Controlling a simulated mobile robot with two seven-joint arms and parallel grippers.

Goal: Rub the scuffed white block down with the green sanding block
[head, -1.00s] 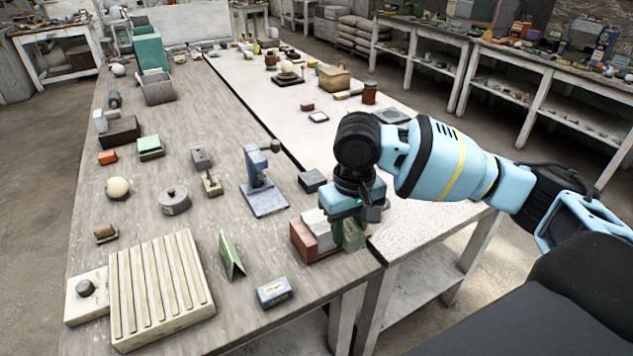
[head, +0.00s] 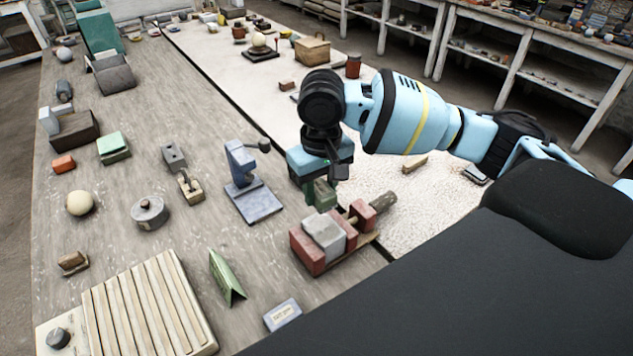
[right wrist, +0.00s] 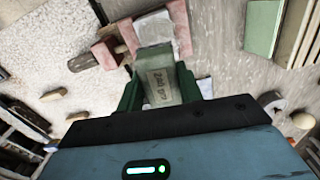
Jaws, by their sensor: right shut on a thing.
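The scuffed white block (head: 325,235) is clamped between the red jaws of a vise (head: 307,253) near the table's right edge. It also shows in the right wrist view (right wrist: 154,28). My right gripper (head: 318,180) is shut on the green sanding block (head: 325,197), just behind the vise in the head view. In the right wrist view the sanding block (right wrist: 158,84), with dark lettering, sits between my green fingers. It lies close to the vise; I cannot tell whether it touches it. My left gripper is not in view.
A blue press-like stand (head: 247,185) is left of my right gripper. A green folded piece (head: 226,278) and a small labelled box (head: 283,314) lie in front. A slatted board (head: 150,305) lies at front left. A pale textured tabletop adjoins on the right.

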